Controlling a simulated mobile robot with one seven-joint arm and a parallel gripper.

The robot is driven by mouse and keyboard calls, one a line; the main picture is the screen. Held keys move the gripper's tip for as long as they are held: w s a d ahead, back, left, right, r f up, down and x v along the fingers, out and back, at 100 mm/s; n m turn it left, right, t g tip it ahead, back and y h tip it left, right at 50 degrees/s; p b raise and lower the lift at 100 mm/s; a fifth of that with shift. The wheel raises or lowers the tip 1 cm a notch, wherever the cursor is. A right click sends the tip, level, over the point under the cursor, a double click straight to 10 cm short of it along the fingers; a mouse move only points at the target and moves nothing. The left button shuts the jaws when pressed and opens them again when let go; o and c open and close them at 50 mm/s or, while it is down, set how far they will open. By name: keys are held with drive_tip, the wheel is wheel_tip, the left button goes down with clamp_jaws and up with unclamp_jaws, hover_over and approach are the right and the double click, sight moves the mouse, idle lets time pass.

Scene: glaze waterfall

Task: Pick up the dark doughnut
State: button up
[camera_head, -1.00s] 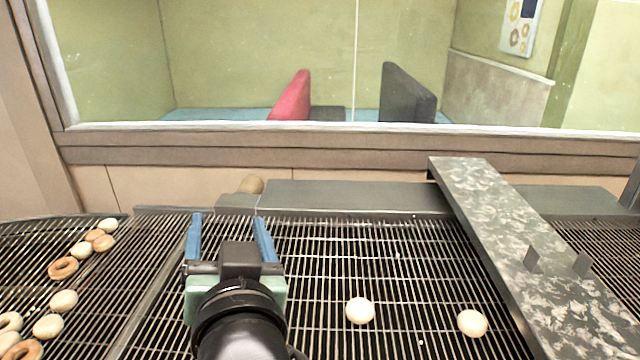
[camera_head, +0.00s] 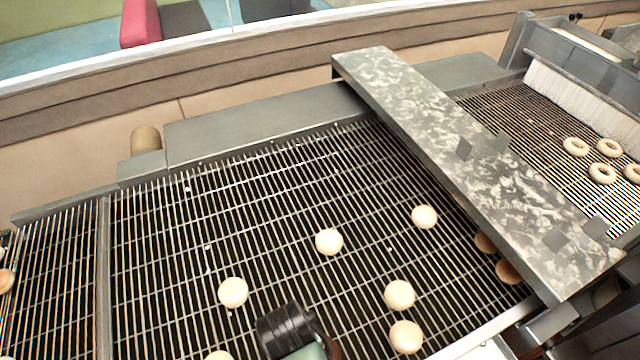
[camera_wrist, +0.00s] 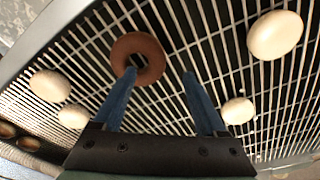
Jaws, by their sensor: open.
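The dark doughnut, a brown ring (camera_wrist: 140,43), lies flat on the wire conveyor grid (camera_wrist: 205,45) in the wrist view, left of centre. My gripper (camera_wrist: 159,74) is open and empty, its two blue fingers pointing toward the grid. The left fingertip overlaps the lower part of the ring near its hole; the right fingertip is right of the ring. I cannot tell whether the finger touches it. In the head view my wrist (camera_head: 290,330) shows at the bottom, with the fingers out of sight; a small brown patch beside it may be the doughnut.
Several pale round doughnuts lie around on the grid, such as one pale doughnut (camera_head: 399,295). A mottled metal bridge (camera_head: 450,150) crosses the conveyor at right, with brown doughnuts (camera_head: 508,272) at its edge. Pale rings (camera_head: 603,173) lie beyond it. The upper left grid is clear.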

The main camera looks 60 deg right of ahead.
drive_tip(key=f, duration=0.2)
drive_tip(key=d+f+p, duration=0.1)
drive_tip(key=f, duration=0.1)
drive_tip(key=shift+s+f, duration=0.15)
drive_tip(key=shift+f, duration=0.65)
clamp_jaws()
